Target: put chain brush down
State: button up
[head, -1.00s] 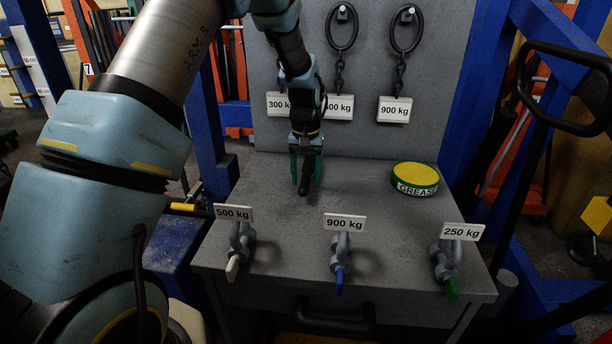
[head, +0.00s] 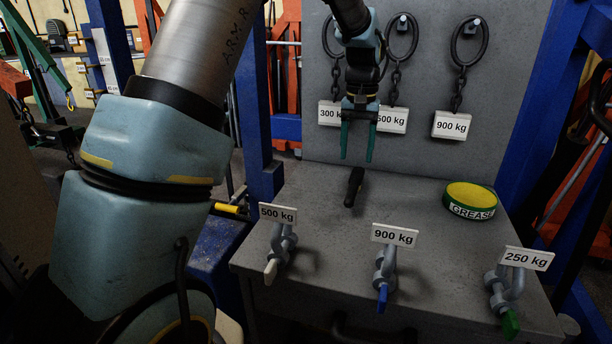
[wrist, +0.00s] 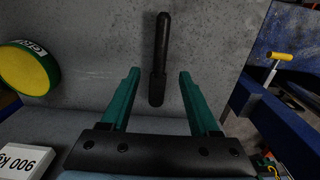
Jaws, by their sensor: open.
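The chain brush (head: 354,187) is a small dark, handle-like thing lying on the grey bench top (head: 318,196), left of the grease tin. My gripper (head: 357,158) is above and just behind it in the head view, with its two green fingers apart and nothing between them. In the wrist view the brush (wrist: 160,60) lies on the grey surface beyond the open fingertips (wrist: 158,72), roughly in line with the gap. The brush is clear of both fingers.
A green and yellow grease tin (head: 470,201) stands at the right of the bench. Shackles with tags, such as the 900 kg one (head: 394,236), line the front edge. Chains with tags (head: 451,125) hang on the back panel. The bench between is clear.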

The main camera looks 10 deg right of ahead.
jog(key=s+a+n, duration=0.1)
jog(key=a+n, duration=0.1)
jog(key=a, duration=1.6)
jog(key=s+a+f+n+t, duration=0.1)
jog(key=s+a+f+n, duration=0.1)
jog(key=s+a, duration=0.9)
jog(key=a+f, duration=0.1)
jog(key=a, duration=0.2)
jog(key=shift+a+f+n+t, duration=0.3)
jog(key=shift+a+f, duration=0.05)
jog(key=shift+f, duration=0.05)
